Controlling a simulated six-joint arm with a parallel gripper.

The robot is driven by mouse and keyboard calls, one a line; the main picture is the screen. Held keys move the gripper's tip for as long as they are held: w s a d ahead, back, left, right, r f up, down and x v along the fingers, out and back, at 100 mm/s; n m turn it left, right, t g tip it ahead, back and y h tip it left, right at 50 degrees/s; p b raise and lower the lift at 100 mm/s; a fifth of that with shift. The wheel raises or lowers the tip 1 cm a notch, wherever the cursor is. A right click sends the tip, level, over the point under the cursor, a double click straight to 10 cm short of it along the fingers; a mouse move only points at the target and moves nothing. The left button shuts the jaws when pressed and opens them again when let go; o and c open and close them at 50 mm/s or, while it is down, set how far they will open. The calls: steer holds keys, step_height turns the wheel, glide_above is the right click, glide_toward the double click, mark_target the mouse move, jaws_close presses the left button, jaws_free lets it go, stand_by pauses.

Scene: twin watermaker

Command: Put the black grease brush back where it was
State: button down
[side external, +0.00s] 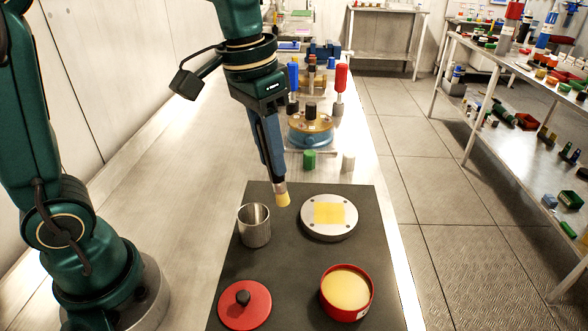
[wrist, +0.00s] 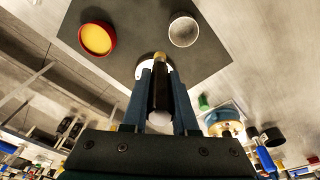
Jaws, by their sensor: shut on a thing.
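My gripper (side external: 275,172) is shut on the black grease brush and holds it above the dark mat (side external: 284,262). The brush's pale yellow bristles (side external: 283,199) point down in the side view, between the steel cup (side external: 254,232) and the grey round flange (side external: 318,232). In the wrist view the black handle (wrist: 160,92) runs between both fingers. The cup looks empty and stands upright; it also shows in the wrist view (wrist: 183,30). The flange has a yellow square patch on top. It is partly hidden behind the brush in the wrist view.
An open red tin of yellow grease (side external: 346,290) stands at the mat's front right. Its red lid (side external: 244,305) with a black knob lies at the front left. Behind the mat are a green cap (side external: 310,159), a white cap (side external: 348,162) and a blue-and-brass housing (side external: 310,128).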

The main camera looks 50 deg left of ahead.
steer(key=s+a+r+n+g, duration=0.1)
steer(key=s+a, duration=0.1)
steer(key=a, duration=0.2)
step_height(320, 180, down, 10)
steer(key=shift+d+y, duration=0.2)
steer(key=shift+y, duration=0.1)
stand_by(0.3)
steer(key=c, duration=0.7)
jaws_free()
